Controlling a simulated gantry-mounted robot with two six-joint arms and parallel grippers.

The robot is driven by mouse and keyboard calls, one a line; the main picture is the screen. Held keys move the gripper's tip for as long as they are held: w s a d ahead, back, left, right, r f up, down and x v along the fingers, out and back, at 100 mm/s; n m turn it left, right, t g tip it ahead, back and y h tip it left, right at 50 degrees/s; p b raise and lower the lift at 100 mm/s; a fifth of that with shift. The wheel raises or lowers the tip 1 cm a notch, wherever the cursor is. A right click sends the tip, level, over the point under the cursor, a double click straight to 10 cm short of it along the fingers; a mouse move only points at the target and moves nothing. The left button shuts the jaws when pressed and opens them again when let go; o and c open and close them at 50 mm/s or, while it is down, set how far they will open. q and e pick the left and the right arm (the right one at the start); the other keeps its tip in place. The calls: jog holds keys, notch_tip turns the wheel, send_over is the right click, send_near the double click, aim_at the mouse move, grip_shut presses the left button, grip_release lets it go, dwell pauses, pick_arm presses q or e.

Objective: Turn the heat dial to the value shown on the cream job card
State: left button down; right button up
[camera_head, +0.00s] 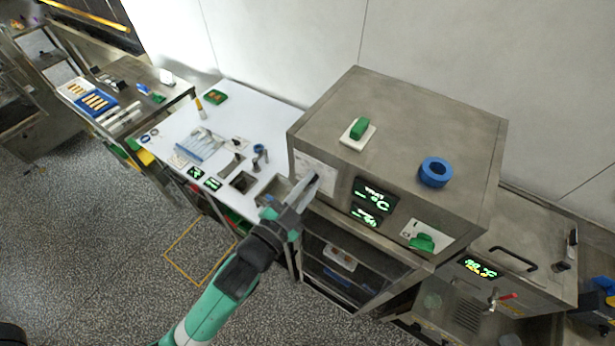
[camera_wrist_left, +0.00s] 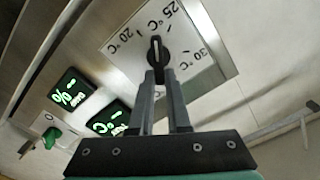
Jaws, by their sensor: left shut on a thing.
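The heat dial is a black knob (camera_wrist_left: 156,50) with a white pointer line, on a white scale plate (camera_wrist_left: 187,72) marked 20, 25 and 30 °C. The plate (camera_head: 311,165) also shows in the head view, on the left of the steel cabinet's front. The pointer line points up in the wrist view, near the 20 and 25 labels; its exact value is unclear. My left gripper (camera_wrist_left: 161,80) is shut on the knob, one finger on each side. In the head view the left gripper (camera_head: 312,183) hides the knob. I cannot make out the cream job card.
Two green-lit displays (camera_head: 371,201) and a green knob (camera_head: 424,243) are to the right on the cabinet front. A blue ring (camera_head: 435,172) and a green block (camera_head: 360,128) rest on top. A white worktable (camera_head: 250,113) with small items stands at the left.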

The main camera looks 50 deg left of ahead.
pick_arm(q)
jog(key=shift+d+f+m+p, duration=0.15)
jog(key=shift+m+p, duration=0.35)
jog(key=shift+m, duration=0.75)
jog(key=shift+d+f+m+p, duration=0.15)
jog(key=shift+m+p, duration=0.35)
jog(key=shift+m, duration=0.75)
jog(key=c, duration=0.9)
grip_release()
jog(key=shift+f, duration=0.1)
